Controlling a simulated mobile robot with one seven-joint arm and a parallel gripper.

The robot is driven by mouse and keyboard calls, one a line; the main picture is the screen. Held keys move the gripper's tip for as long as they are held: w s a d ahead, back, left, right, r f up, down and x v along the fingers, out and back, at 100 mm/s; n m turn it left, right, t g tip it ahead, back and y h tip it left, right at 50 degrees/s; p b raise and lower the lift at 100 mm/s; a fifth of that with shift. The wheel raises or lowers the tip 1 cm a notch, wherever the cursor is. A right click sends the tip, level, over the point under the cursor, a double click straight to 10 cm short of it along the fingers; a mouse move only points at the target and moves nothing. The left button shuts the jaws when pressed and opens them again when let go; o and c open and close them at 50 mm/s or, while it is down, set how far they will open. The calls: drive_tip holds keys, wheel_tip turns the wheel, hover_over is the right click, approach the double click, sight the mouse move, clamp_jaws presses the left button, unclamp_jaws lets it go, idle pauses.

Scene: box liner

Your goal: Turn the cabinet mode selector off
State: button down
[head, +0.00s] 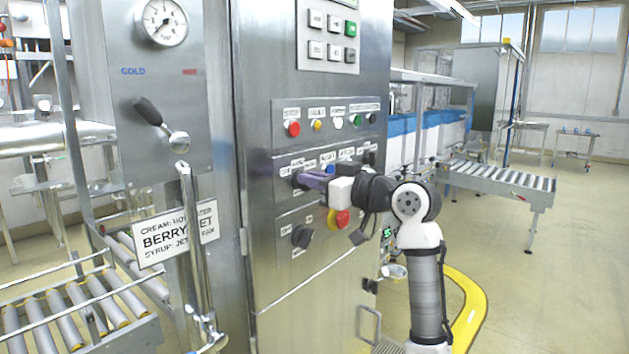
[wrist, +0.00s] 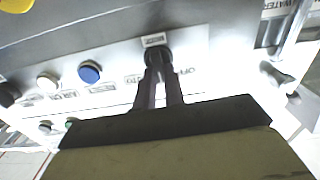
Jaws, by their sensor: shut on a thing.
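The cabinet mode selector is a black knob (wrist: 158,58) on a white-labelled panel row in the wrist view. A small label plate sits beside it, and lettering that looks like OFF is printed to its right there. My gripper (wrist: 160,80) is shut on the knob, with a dark finger on each side of it. In the head view my gripper (head: 303,180) reaches left to the cabinet's middle control row. The knob is mostly hidden there behind the fingers. I cannot tell the exact angle of its pointer.
A blue button (wrist: 89,71) and a white button (wrist: 47,81) stand beside the knob. Below the gripper are a red-and-yellow emergency stop (head: 341,218) and another black selector (head: 302,236). Red (head: 292,128) and yellow (head: 317,125) lamps or buttons sit above. A chrome pipe (head: 190,240) stands left.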

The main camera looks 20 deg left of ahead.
drive_tip(key=shift+s+a+f+n+b, duration=0.15)
drive_tip(key=shift+n+b, duration=0.9)
drive_tip(key=shift+n, duration=1.05)
drive_tip(key=shift+s+d+r+n+b, duration=0.15)
drive_tip(key=shift+n+b, duration=0.9)
drive_tip(key=shift+n, duration=1.05)
drive_tip(key=shift+a+f, duration=0.1)
drive_tip(key=c, duration=1.5)
unclamp_jaws()
drive_tip(key=b+v, duration=0.3)
drive_tip(key=v, duration=1.1)
drive_tip(key=shift+a, duration=0.1)
